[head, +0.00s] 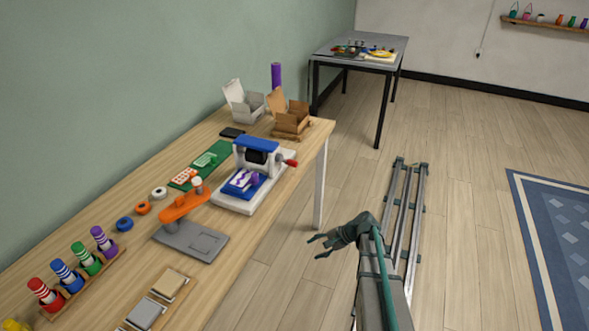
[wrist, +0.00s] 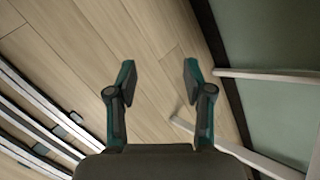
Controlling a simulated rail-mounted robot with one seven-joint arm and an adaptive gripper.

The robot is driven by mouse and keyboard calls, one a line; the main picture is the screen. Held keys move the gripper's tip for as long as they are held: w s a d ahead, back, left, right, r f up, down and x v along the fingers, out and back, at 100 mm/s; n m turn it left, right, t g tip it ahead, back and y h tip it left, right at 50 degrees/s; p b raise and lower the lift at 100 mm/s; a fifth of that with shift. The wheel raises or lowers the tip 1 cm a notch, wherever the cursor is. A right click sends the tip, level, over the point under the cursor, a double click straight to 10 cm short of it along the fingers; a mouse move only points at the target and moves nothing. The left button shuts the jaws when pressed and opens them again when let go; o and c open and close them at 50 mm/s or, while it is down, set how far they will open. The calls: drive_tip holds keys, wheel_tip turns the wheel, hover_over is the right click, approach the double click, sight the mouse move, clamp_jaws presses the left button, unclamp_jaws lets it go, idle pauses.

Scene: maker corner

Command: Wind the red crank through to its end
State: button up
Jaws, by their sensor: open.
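The red crank (head: 291,163) sticks out from the right side of a small white and blue press (head: 256,146) on the wooden table, near the table's right edge. A blue bed with a purple and white piece lies at the front of the press. My gripper (head: 316,246) is off the table, over the floor, in front of and below the crank and apart from it. In the wrist view my gripper (wrist: 157,78) is open and empty, with only floor between its fingers. The crank does not show in the wrist view.
The wooden table (head: 210,276) carries an orange and grey stand (head: 190,236), several coloured spools, an open cardboard box (head: 291,120) and a white box. A white table leg (head: 320,190) stands near my gripper. Floor right of the table is free beside the rail (head: 413,215).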

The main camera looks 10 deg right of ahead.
drive_tip(key=w+d+r+m+t+y, duration=0.3)
drive_tip(key=w+d+r+m+t, duration=0.15)
drive_tip(key=w+r, duration=0.65)
drive_tip(key=m+t+y, duration=0.2)
drive_tip(key=m+y, duration=0.1)
drive_tip(key=m, duration=0.4)
approach(295, 164)
drive_tip(key=shift+n, duration=0.25)
drive_tip(key=x, duration=1)
drive_tip(key=shift+w+f, duration=0.35)
drive_tip(key=shift+w, duration=0.25)
clamp_jaws()
